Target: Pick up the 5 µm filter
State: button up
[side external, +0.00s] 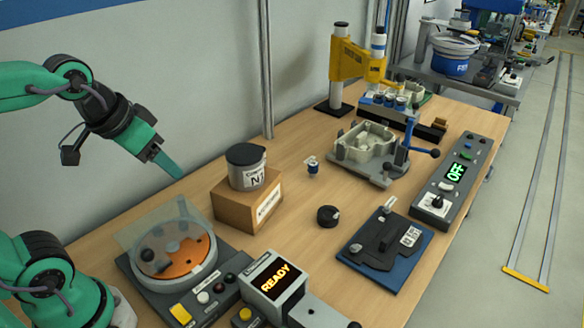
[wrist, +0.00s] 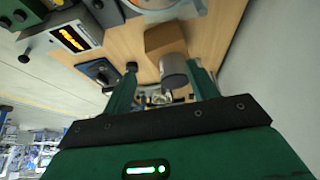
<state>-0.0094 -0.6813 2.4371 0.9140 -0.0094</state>
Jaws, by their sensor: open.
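No label reading 5 µm is legible, so I cannot tell for sure which thing is the filter. A small upright white and blue piece (side external: 312,166) stands alone on the bench, right of a grey canister (side external: 247,172) with a dark lid. The canister stands on a cardboard box (side external: 247,204); its label is only partly readable. My gripper (side external: 168,166) is in the air at the upper left, away from both. In the wrist view my gripper (wrist: 162,72) has its fingers apart, with nothing held. The canister (wrist: 173,71) shows beyond the fingers, near the right one.
A round machine with an orange disc (side external: 178,255) and a READY display box (side external: 275,284) stand at the front.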

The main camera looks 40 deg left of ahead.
jog(key=w+a+n+g, duration=0.1)
jog(key=w+a, duration=0.2)
jog(key=w, duration=0.8)
jog(key=w+a+n+g, duration=0.2)
jog(key=w, duration=0.9)
jog(key=w+a+f, duration=0.2)
jog(key=w+f, duration=0.2)
jog(key=f, duration=0.1)
jog(key=w+a+f+n+g, duration=0.1)
jog(key=w+a+f, duration=0.2)
jog(key=w+f, duration=0.2)
jog(key=w+a+f+g, duration=0.1)
jog(key=w+a+f, duration=0.2)
jog(key=w+f, duration=0.2)
jog(key=shift+w+a+f+n, duration=0.1)
jog(key=shift+a+f+n, duration=0.1)
jog(key=shift+f, duration=0.2)
jog(key=shift+w+a+f+n, duration=0.1)
jog(key=shift+f+n, duration=0.1)
jog(key=shift+f, duration=0.15)
jog(key=shift+w+f, duration=0.15)
jog(key=shift+f, duration=0.25)
jog(key=shift+f, duration=1.3)
jog(key=shift+f, duration=0.1)
